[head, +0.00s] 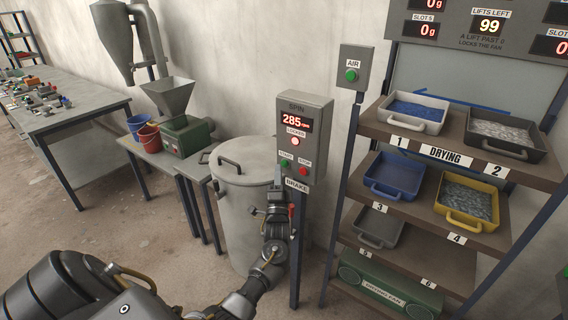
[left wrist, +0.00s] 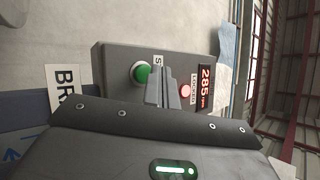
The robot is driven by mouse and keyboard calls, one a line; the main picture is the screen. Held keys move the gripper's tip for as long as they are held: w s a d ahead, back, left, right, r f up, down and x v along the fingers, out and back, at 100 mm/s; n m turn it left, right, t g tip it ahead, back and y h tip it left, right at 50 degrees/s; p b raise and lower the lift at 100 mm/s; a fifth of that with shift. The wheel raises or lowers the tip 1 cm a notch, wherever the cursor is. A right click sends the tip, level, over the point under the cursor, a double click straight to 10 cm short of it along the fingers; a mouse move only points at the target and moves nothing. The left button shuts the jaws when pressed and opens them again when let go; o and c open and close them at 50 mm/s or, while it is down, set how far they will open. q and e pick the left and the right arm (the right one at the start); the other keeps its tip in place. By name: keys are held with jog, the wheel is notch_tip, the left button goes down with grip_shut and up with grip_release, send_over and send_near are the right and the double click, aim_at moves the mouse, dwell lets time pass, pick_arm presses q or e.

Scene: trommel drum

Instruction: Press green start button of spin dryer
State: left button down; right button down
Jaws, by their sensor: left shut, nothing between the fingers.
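The grey spin dryer control box (head: 303,135) stands on a post beside the drum (head: 245,205). Its red display (head: 294,121) reads 285 rpm, and the LOCKED lamp (head: 295,141) glows. The green start button (head: 285,163) is left of the red stop button (head: 304,171). My left gripper (head: 278,172) is shut and empty, pointing up at the box front near the start button. In the left wrist view the fingers (left wrist: 164,84) are right beside the green button (left wrist: 141,73) and cover part of its label. I cannot tell whether they touch the box. My right gripper is out of view.
A drying rack (head: 460,169) with trays stands to the right. An AIR box (head: 354,70) with a green button is on its post. A bench (head: 150,158) with red and blue buckets and a hopper machine (head: 184,132) is at left.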

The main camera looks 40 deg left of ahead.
pick_arm(q)
jog(key=s+p, duration=0.3)
jog(key=s, duration=0.2)
dwell(0.5)
dwell(0.8)
